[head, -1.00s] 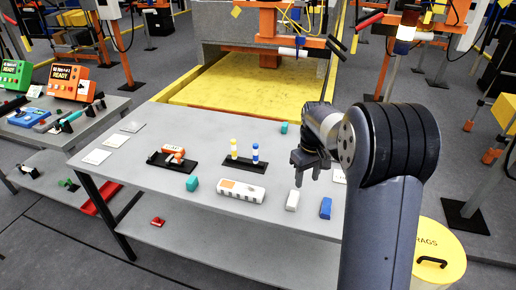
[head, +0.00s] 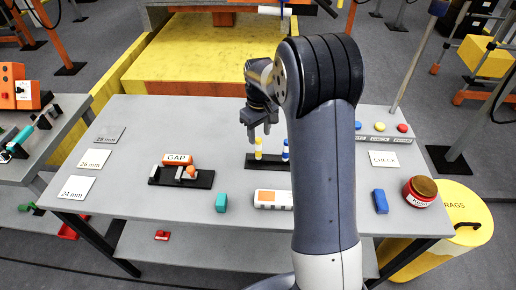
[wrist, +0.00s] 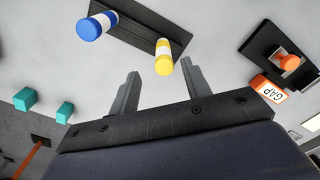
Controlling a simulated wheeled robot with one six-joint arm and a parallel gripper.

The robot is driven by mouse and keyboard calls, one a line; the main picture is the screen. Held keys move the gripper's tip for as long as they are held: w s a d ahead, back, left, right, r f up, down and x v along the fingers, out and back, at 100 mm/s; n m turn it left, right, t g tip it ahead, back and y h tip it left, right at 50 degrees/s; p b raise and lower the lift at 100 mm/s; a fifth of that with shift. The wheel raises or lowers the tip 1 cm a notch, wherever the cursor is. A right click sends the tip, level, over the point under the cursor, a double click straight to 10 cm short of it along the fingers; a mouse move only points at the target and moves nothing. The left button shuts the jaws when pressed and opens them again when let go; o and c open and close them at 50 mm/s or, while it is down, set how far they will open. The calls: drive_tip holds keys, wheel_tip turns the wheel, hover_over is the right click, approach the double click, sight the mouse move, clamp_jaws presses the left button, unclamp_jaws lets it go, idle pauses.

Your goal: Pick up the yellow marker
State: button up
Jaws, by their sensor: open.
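The yellow marker (head: 258,149) with a white band stands upright in a black holder (head: 271,163) on the grey table. A blue and white marker (head: 285,150) stands beside it to the right, partly hidden by my arm. My gripper (head: 259,135) is open and empty, just above and behind the yellow marker in the head view. In the wrist view the yellow marker (wrist: 163,62) shows between my two fingers (wrist: 160,82), nearer the right one. The blue marker (wrist: 92,27) is to the upper left there, outside the fingers.
An orange GAP block (head: 178,159) and a black tray (head: 163,179) are left of the holder. A blue block (head: 381,201) and red jar (head: 419,190) stand to the right.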

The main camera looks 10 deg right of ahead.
sight(259, 158)
drive_tip(key=f, duration=0.2)
drive_tip(key=f+p, duration=0.1)
drive_tip(key=f, duration=0.2)
drive_tip(key=f+p, duration=0.1)
drive_tip(key=f, duration=0.2)
drive_tip(key=shift+s+a, duration=0.15)
drive_tip(key=shift+s, duration=0.15)
clamp_jaws()
